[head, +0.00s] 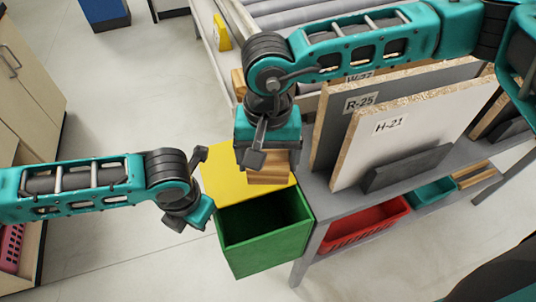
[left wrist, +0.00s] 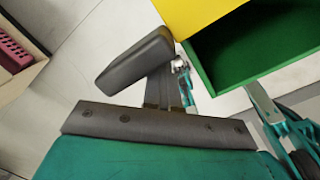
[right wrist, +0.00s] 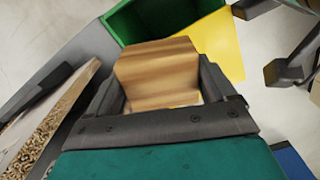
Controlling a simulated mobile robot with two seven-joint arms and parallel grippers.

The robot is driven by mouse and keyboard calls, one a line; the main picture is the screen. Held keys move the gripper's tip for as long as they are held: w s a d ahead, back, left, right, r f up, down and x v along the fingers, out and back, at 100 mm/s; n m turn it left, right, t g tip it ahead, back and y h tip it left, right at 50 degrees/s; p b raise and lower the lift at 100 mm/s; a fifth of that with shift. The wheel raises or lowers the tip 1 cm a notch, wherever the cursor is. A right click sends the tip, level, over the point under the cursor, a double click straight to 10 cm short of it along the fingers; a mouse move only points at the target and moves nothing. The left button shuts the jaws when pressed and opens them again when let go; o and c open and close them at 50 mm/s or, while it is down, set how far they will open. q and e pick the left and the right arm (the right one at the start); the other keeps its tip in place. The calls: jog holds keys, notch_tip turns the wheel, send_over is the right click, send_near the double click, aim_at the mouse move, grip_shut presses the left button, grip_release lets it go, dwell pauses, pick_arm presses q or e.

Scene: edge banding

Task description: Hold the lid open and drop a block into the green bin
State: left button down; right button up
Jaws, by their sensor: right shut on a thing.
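The green bin (head: 268,247) stands on the floor left of the grey rack, and its dark inside shows. The yellow lid (head: 222,185) lies behind the bin's opening; it also shows in the left wrist view (left wrist: 195,14). My right gripper (right wrist: 160,85) is shut on a wooden block (right wrist: 157,72), which it holds above the lid and the bin's back edge; the block also shows in the head view (head: 267,169). My left gripper (head: 185,212) is just left of the lid and bin, apparently empty. Its finger spacing is unclear.
Boards labelled R-25 (head: 340,130) and H-21 (head: 400,135) stand on the grey rack to the right. A red tray (head: 365,228) and a teal tray (head: 432,192) sit low in it. The floor left of the bin is clear.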

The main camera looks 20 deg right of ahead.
pick_arm(q)
jog(key=shift+w+r, duration=0.1)
jog(key=shift+w, duration=2.55)
jog(key=shift+a, duration=0.1)
pick_arm(e)
jog(key=shift+f, duration=1.75)
jog(key=o, duration=0.9)
jog(key=shift+o, duration=0.2)
jog(key=shift+r, duration=6)
